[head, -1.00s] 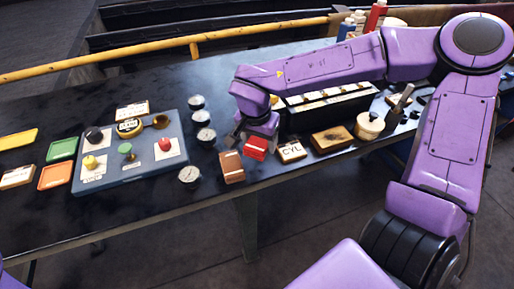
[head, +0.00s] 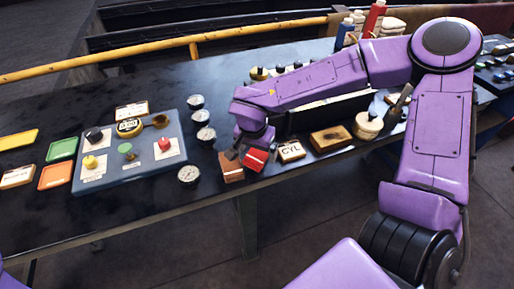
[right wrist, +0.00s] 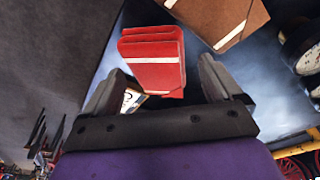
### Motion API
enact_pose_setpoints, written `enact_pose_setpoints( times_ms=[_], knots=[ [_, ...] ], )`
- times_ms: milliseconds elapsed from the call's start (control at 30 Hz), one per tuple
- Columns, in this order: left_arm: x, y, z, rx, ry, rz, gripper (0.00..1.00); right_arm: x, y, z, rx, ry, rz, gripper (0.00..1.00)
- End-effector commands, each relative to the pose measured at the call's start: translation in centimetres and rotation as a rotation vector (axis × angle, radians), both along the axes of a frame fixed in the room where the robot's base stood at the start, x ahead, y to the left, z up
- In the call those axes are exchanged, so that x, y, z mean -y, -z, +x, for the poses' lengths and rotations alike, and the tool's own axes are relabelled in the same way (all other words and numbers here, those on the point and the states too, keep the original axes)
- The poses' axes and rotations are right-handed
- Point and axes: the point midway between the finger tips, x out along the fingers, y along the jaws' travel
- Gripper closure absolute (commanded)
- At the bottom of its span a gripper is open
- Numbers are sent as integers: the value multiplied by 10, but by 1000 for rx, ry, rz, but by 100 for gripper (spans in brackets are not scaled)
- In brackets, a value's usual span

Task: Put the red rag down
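The red rag (head: 255,160), a folded stack with a pale stripe, is at the front edge of the dark workbench, between a brown folded rag (head: 231,168) and the CYL block (head: 291,151). It also shows in the right wrist view (right wrist: 152,62), just beyond the fingertips. My right gripper (head: 250,148) is right at the red rag; its fingers (right wrist: 162,70) stand apart, with a clear gap between the rag and the right-hand finger. Whether the rag rests fully on the bench is hard to tell. My left gripper is out of view.
Several round gauges (head: 189,174) stand left of the brown rag. A blue-grey board (head: 130,180) with coloured knobs lies farther left. A wooden block (head: 331,138) and a cream pot (head: 368,125) are to the right. A yellow rail (head: 120,66) runs behind the bench.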

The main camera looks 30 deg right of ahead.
Motion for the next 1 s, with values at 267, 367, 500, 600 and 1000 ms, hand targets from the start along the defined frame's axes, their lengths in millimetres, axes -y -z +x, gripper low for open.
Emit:
enact_pose_setpoints(
  times_ms=[267,367,500,600,1000],
  knots=[
    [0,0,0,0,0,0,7,0,-1,0,0,0,0,7],
    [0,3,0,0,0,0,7,0,-8,1,3,2,0,7],
    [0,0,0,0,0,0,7,-5,-41,-2,6,1,0,7],
    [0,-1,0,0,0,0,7,-9,-68,-5,6,1,0,7],
    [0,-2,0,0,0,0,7,-20,-128,-13,-1,0,-1,7]
  ],
)
